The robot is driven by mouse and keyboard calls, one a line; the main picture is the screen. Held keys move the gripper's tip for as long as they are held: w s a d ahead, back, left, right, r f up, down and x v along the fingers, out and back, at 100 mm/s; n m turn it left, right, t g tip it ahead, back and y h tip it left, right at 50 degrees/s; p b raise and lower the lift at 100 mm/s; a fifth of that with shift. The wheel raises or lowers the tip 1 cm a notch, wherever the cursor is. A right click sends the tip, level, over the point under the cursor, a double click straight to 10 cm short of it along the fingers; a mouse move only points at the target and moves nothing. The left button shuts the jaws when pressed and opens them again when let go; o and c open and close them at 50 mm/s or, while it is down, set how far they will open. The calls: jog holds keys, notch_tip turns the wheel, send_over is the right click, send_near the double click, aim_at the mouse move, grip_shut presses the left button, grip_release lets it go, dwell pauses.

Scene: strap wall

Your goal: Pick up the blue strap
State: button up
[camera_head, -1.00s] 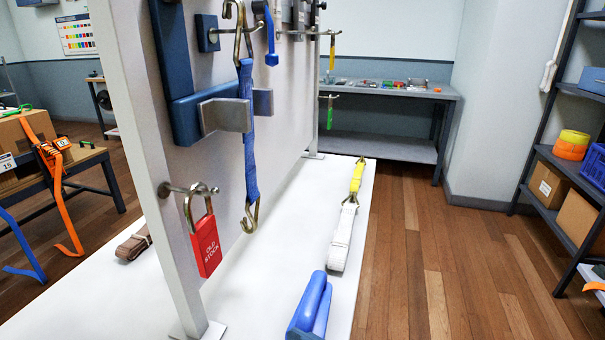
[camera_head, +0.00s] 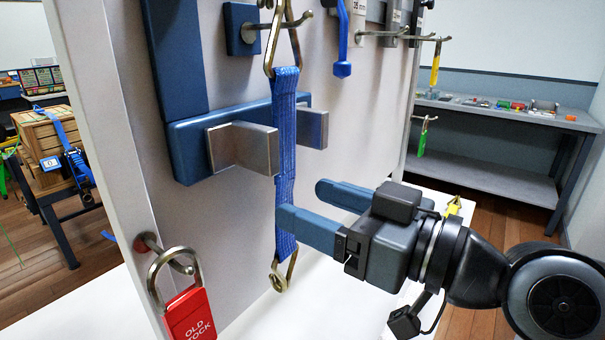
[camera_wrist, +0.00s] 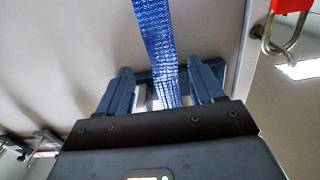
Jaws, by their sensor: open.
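The blue strap (camera_head: 286,150) hangs on the upright panel from a metal hook at its top. A second metal hook (camera_head: 284,272) hangs at its lower end. My gripper (camera_head: 315,210) is open at the lower part of the strap, with its two blue fingers pointing left. The near finger overlaps the strap in the head view. In the wrist view the strap (camera_wrist: 157,45) runs down between the two spread fingers (camera_wrist: 165,90), with a gap on each side.
A blue bracket with metal blocks (camera_head: 243,147) sticks out behind the strap. A red padlock (camera_head: 189,315) hangs on a peg at the panel's near edge. More pegs with small items, such as a blue-handled tool (camera_head: 342,40), are to the right. A grey bench (camera_head: 490,165) stands behind.

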aim_at(289, 198)
jog(key=shift+p+x, duration=0.5)
jog(key=shift+x, duration=2.7)
jog(key=shift+f, duration=0.2)
jog(key=shift+c, duration=0.5)
jog(key=shift+s, duration=0.1)
grip_shut()
jog(key=shift+r, duration=0.1)
